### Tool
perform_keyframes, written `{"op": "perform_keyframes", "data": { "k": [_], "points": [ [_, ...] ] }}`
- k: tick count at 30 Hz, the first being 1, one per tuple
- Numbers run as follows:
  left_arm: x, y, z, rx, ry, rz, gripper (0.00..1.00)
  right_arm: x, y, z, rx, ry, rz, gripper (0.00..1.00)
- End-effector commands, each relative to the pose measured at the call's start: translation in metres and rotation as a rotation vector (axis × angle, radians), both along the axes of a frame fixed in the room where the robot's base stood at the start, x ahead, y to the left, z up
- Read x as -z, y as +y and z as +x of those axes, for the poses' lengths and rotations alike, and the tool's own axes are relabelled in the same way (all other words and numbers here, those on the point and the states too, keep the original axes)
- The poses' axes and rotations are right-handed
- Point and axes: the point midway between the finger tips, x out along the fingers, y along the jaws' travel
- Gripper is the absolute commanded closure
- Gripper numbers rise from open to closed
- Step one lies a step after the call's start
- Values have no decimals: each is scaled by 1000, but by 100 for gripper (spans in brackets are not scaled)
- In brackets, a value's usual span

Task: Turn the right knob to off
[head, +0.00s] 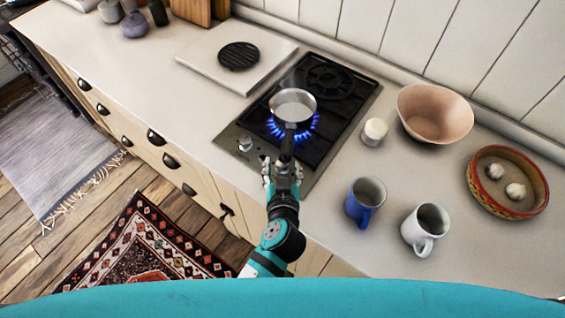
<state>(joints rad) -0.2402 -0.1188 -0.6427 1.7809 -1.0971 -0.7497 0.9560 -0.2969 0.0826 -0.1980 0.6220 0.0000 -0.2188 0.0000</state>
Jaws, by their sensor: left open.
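The black gas hob (345,100) is set in the counter, with a ring of blue flame (272,131) burning on its front burner. A small metal saucepan (293,104) stands over that flame, its dark handle pointing toward me. One silver knob (245,143) shows at the left of the hob's front edge. The right knob cannot be made out; my left gripper covers that part of the edge. My left gripper (283,170) is open at the hob's front edge, close to the end of the pan handle. I cannot tell whether it touches anything. My right gripper is out of view.
Right of the hob stand a white jar (374,132), a blue mug (366,203), a white mug (426,229), a pink bowl (434,113) and a round dish (508,182) holding garlic bulbs. Left is a pale board (205,60) with a black trivet (239,56). The counter's front left is clear.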

Motion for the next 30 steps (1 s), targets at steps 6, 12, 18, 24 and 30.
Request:
{"op": "perform_keyframes", "data": {
  "k": [6,12,18,24,30],
  "points": [
    [9,0,21,0,-1,1,47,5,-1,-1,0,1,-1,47],
    [10,0,24,0,1,-1,47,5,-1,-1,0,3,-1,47],
    [10,0,24,0,0,-1,55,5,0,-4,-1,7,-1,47],
    [10,0,24,1,0,-1,81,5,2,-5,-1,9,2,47],
    [10,-1,23,1,1,-2,100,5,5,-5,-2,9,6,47]
  ]
}}
